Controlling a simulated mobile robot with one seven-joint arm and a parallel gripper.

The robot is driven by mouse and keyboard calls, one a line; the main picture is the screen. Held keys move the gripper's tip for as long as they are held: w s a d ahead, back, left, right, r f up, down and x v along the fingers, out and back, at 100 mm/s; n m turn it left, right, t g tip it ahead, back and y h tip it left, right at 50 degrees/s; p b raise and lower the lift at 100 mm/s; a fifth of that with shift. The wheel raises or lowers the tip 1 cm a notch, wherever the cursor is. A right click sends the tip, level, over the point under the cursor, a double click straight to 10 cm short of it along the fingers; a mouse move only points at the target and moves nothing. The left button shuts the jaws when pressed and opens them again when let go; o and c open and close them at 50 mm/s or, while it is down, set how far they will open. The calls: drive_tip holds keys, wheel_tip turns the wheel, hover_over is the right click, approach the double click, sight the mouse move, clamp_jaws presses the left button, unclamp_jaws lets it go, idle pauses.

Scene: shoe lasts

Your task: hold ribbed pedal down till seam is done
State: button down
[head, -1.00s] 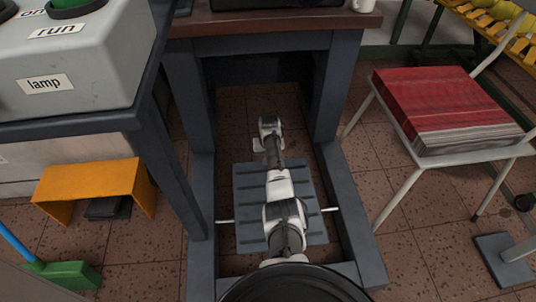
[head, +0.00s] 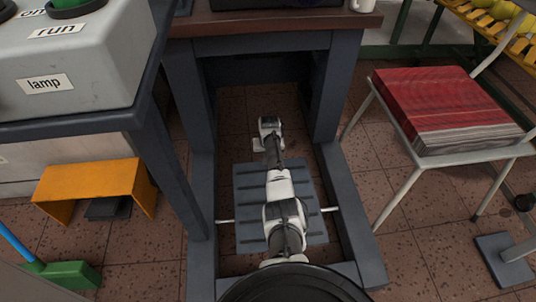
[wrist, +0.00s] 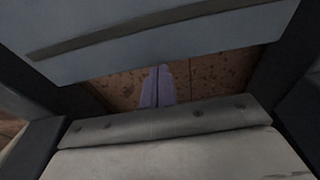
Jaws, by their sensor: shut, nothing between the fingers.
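The ribbed pedal (head: 252,203) is a blue-grey plate with raised ribs, low inside the dark frame under the bench. My arm reaches over it and covers its middle. In the wrist view the pedal (wrist: 200,35) fills the top, with one dark rib showing. My gripper (wrist: 163,70) is shut and empty; its fingertips show just short of the pedal's edge, with floor tiles around them. In the head view the fingers are hidden by my arm, near the pedal's far edge. I cannot tell whether they touch it. The seam is not in view.
The frame's dark legs and side rails (head: 350,228) stand close on both sides. At left, an orange guard (head: 95,180) covers a dark pedal (head: 108,208); a green brush (head: 68,274) lies nearer. At right, a chair (head: 398,185) bears a red stack (head: 440,105).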

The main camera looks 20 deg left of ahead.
drive_tip(key=shift+s+f, duration=0.4)
drive_tip(key=shift+f, duration=0.15)
drive_tip(key=shift+r+p, duration=0.7)
drive_tip(key=shift+p, duration=0.25)
wheel_tip(320, 180, up, 14)
drive_tip(key=p, duration=0.7)
drive_tip(key=shift+d+f, duration=0.2)
drive_tip(key=shift+s, duration=0.15)
